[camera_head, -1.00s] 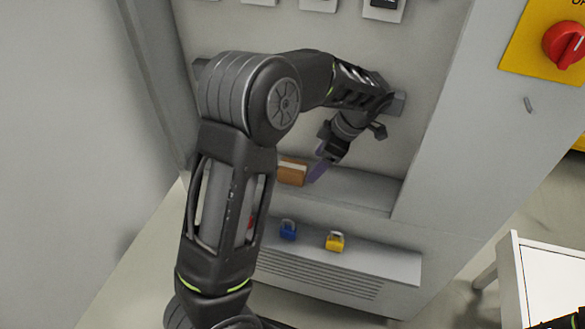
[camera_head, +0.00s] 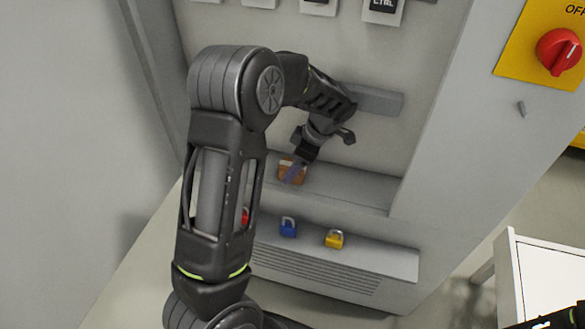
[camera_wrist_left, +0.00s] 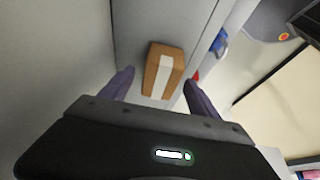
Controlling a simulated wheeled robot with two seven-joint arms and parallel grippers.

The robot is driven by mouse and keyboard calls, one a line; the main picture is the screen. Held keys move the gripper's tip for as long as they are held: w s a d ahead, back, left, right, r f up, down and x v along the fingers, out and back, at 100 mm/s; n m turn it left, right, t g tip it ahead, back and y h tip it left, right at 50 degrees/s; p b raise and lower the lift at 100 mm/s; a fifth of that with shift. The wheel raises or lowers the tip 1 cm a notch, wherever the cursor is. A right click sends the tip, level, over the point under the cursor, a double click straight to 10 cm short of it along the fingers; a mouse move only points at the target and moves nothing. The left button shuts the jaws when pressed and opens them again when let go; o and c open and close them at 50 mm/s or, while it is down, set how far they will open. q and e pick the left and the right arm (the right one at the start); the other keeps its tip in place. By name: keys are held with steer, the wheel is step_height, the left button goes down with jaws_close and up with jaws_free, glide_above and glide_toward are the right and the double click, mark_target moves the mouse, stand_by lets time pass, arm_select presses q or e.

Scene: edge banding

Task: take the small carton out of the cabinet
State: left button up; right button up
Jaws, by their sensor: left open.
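The small carton (camera_head: 292,170) is a brown box on the cabinet's inner ledge (camera_head: 350,187). In the left wrist view the carton (camera_wrist_left: 162,72), with a pale tape strip, lies just beyond and between my open fingers. Whether a finger touches the carton I cannot tell. My right gripper is not clearly in view.
On the lower step are a blue padlock (camera_head: 288,228), a yellow padlock (camera_head: 334,240) and a red one (camera_head: 245,216) partly behind my arm. The cabinet's right side has a red switch (camera_head: 560,50). A white table (camera_head: 545,275) stands at the lower right.

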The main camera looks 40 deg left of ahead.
arm_select(q)
steer(key=shift+s+a+f, duration=0.1)
steer(key=shift+a+f, duration=0.15)
steer(key=shift+f, duration=0.4)
steer(key=shift+c, duration=0.2)
steer(key=c, duration=1.4)
steer(key=shift+r, duration=0.1)
steer(key=shift+s+d+r+b, duration=0.15)
steer(key=shift+s+r+b, duration=0.15)
steer(key=shift+b, duration=0.15)
steer(key=r, duration=0.3)
steer(key=r+b, duration=0.1)
steer(key=r, duration=0.2)
steer(key=shift+s+d+r, duration=0.1)
steer(key=shift+s+r, duration=0.1)
steer(key=s+d+b, duration=0.2)
steer(key=s+d, duration=0.1)
steer(key=s, duration=0.6)
steer(key=s+d+b, duration=0.2)
steer(key=s+d, duration=0.1)
steer(key=s, duration=0.6)
